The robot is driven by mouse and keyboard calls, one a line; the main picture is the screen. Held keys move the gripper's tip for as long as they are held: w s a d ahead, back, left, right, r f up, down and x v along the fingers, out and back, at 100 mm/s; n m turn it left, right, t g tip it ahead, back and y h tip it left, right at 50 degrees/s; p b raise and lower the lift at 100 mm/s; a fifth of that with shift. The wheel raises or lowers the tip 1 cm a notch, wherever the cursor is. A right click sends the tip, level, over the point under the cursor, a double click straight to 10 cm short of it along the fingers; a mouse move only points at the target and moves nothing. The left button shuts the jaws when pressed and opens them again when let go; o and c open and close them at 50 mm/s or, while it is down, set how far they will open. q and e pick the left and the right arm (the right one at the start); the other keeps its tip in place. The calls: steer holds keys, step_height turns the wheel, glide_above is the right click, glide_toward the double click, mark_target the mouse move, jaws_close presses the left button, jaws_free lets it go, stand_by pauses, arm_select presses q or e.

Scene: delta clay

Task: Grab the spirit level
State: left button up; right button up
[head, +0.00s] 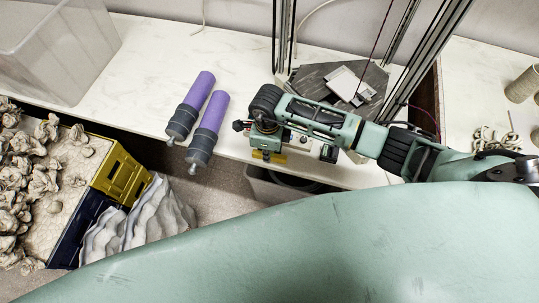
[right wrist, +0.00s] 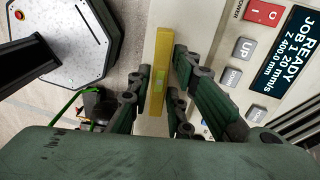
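The spirit level is a narrow yellow bar with a pale greenish vial. In the right wrist view the spirit level (right wrist: 158,75) stands lengthwise between the fingers of my right gripper (right wrist: 161,68). The fingers lie close along both of its long sides; I cannot tell whether they press on it. In the head view a yellow end of the spirit level (head: 268,156) shows below my right gripper (head: 262,142), at the front edge of the bench; the rest is hidden by the arm. My left gripper is not in view.
A machine panel with buttons and a display (right wrist: 270,60) is close to the right fingers. Two purple-and-grey cylinders (head: 198,115) lie left of the gripper. A clear bin (head: 60,45) stands at the back left; a metal-framed machine (head: 340,85) stands behind the arm.

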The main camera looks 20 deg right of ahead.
jaws_close()
steer(key=shift+r, duration=0.1)
